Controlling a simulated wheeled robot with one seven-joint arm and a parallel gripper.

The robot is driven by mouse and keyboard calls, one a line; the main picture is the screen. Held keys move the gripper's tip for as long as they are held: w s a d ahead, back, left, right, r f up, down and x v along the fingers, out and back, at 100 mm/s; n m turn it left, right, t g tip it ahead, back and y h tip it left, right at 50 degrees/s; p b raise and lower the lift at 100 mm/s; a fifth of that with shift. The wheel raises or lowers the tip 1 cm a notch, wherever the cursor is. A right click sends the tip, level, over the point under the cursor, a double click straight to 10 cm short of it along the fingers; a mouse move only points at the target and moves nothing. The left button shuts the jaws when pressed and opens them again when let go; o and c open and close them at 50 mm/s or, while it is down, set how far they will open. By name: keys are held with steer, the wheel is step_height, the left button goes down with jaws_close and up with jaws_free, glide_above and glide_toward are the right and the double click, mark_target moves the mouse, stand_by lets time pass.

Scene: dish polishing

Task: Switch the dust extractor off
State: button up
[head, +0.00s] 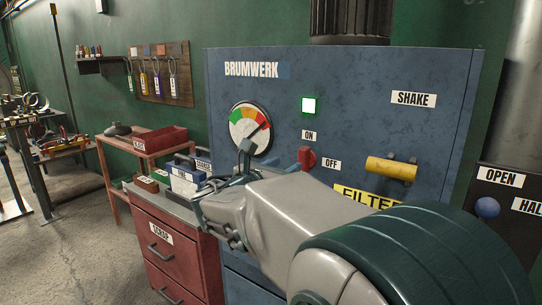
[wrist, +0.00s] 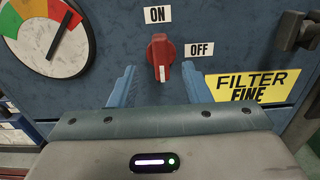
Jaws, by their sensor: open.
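The dust extractor is a blue cabinet (head: 350,80) marked BRUMWERK. Its red rotary switch (head: 306,158) also shows in the wrist view (wrist: 160,55). The switch's grip stands about upright, with its upper end towards the ON label (wrist: 157,15) and a white mark at its lower end. The OFF label (wrist: 199,49) is to its right. A green lamp (head: 309,105) above the switch is lit. My gripper (wrist: 158,82) is open and empty, its two blue fingers below the switch, one to each side. Whether they touch the panel is unclear.
A round gauge (head: 249,128) is left of the switch, its needle pointing up and right. A yellow handle (head: 391,169) and a FILTER FINE label (wrist: 253,86) are to the right. A red drawer cabinet (head: 173,245) with boxes on top stands at left.

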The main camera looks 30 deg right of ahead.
mark_target(301, 156)
steer(key=x, duration=0.7)
steer(key=shift+w+d+p, duration=0.1)
steer(key=shift+d+p, duration=0.05)
steer(key=shift+p, duration=0.2)
jaws_close()
